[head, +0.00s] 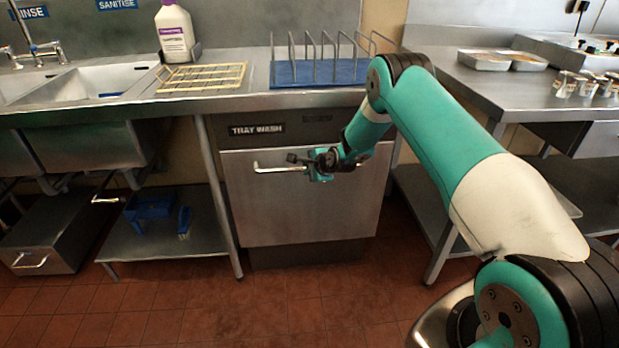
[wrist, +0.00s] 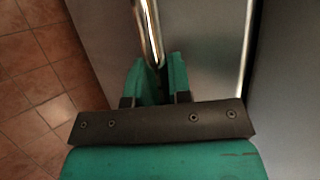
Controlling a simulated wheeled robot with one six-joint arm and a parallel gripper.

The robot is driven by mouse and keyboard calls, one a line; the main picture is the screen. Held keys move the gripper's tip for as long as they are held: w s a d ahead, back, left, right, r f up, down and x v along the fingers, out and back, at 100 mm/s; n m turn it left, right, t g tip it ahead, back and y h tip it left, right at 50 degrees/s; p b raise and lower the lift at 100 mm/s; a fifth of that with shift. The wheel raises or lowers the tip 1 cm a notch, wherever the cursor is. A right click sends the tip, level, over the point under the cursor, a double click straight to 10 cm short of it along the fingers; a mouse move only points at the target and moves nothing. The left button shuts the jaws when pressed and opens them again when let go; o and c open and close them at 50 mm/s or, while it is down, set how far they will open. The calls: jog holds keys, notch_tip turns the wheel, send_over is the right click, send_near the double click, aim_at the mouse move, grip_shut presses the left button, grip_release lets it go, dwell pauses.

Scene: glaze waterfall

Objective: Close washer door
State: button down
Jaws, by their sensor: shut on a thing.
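The washer door (head: 300,210) is a flat steel panel below the "TRAY WASH" label, under the counter. It stands close to upright; I cannot tell whether a small gap remains at its top edge. Its bar handle (head: 268,169) runs across the upper part of the door. My gripper (head: 298,160) is at the right part of the handle, shut on it. In the wrist view the shiny handle (wrist: 148,30) passes between the two green fingers of my gripper (wrist: 160,65), with the door's face (wrist: 205,60) beside it. The right end of the handle is hidden by my gripper.
A blue mat with a wire rack (head: 318,72) and a yellow rack (head: 203,78) lie on the counter above the washer. A leg of the sink table (head: 219,200) stands just left of the door. Red tiled floor (head: 290,300) in front is clear.

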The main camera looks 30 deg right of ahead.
jog(key=shift+w+r, duration=0.25)
jog(key=shift+w, duration=0.05)
jog(key=c, duration=1.1)
grip_release()
jog(key=shift+w, duration=0.1)
jog(key=shift+o, duration=0.2)
jog(key=shift+d+r, duration=0.1)
jog(key=p+v, duration=0.1)
jog(key=v, duration=1.6)
jog(key=shift+s, duration=0.4)
